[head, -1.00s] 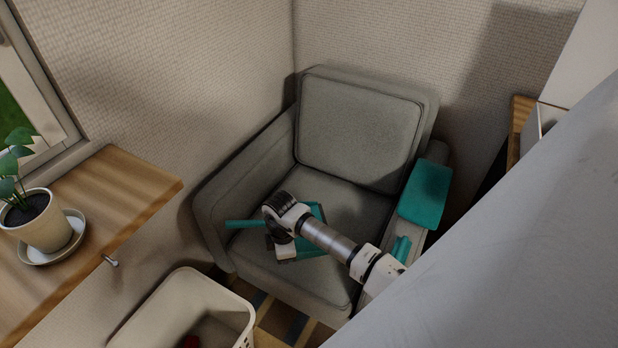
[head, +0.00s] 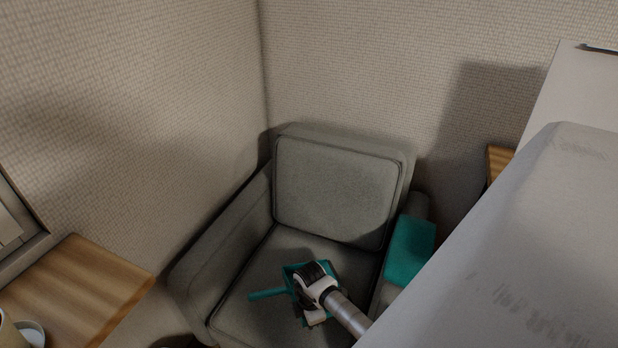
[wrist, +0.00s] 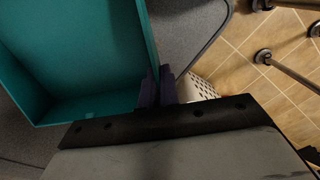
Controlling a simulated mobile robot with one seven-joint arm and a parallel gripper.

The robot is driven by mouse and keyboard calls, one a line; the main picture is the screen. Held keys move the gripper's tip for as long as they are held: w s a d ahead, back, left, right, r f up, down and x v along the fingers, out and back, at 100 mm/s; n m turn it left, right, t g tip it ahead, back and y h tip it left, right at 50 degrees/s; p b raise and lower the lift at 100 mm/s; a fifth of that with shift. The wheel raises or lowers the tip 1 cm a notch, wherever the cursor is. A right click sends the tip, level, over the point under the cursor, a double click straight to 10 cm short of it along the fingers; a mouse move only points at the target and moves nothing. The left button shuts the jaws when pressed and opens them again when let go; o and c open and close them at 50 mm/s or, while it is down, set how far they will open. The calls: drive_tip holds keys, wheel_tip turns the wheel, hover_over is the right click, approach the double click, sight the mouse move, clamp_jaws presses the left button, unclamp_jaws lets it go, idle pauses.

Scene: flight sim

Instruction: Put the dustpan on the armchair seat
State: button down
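The teal dustpan (head: 266,294) is over the seat of the grey armchair (head: 262,303), its handle pointing left. In the wrist view its tray (wrist: 75,60) fills the upper left, with the grey upholstery behind it. My gripper (head: 308,308) is above the seat, hiding part of the dustpan. In the wrist view my fingers (wrist: 157,88) are close together on the dustpan's side wall. I cannot tell whether the dustpan touches the seat.
A teal cloth-like piece (head: 410,250) lies over the armchair's right armrest. A wooden top (head: 75,295) with a pot at its edge is at left. A white perforated basket (wrist: 195,90) and metal legs (wrist: 270,57) show in the wrist view.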

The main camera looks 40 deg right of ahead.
wheel_tip(320, 180, down, 9)
drive_tip(key=shift+f, duration=0.1)
idle(0.3)
drive_tip(key=shift+f, duration=0.25)
drive_tip(key=c, duration=1.6)
unclamp_jaws()
drive_tip(key=shift+c, duration=0.2)
